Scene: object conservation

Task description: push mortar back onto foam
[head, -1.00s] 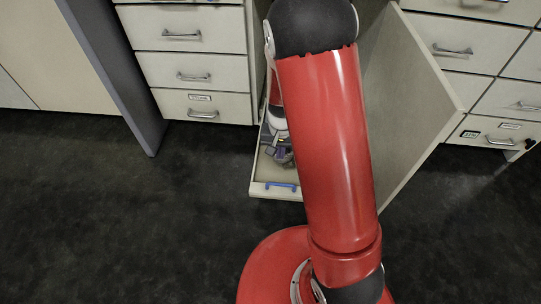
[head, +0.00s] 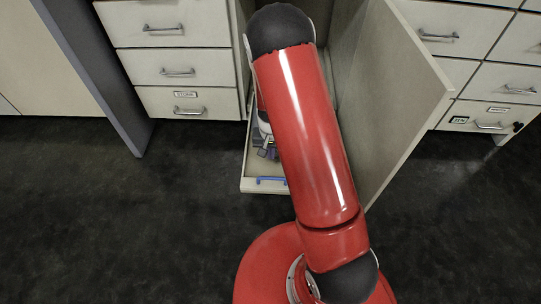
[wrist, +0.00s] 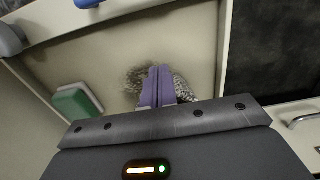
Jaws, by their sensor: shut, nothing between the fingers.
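My gripper (wrist: 160,72) is shut, its two purple fingers side by side and empty, low in the pull-out drawer. In the head view, part of my gripper (head: 267,151) shows inside the drawer, left of my red arm. A grey speckled round thing, likely the mortar (wrist: 183,88), shows right behind the fingers in the wrist view. The fingers cover its middle, and a speckled patch shows on their left too. I cannot tell whether they touch it. I cannot pick out the foam for certain; the drawer bottom (wrist: 192,45) is plain beige.
The drawer has a blue handle (head: 271,180) on its front edge. A green and white block (wrist: 77,103) lies near the drawer's side wall. An open cabinet door (head: 400,100) stands right of my arm. The dark floor (head: 120,230) in front is clear.

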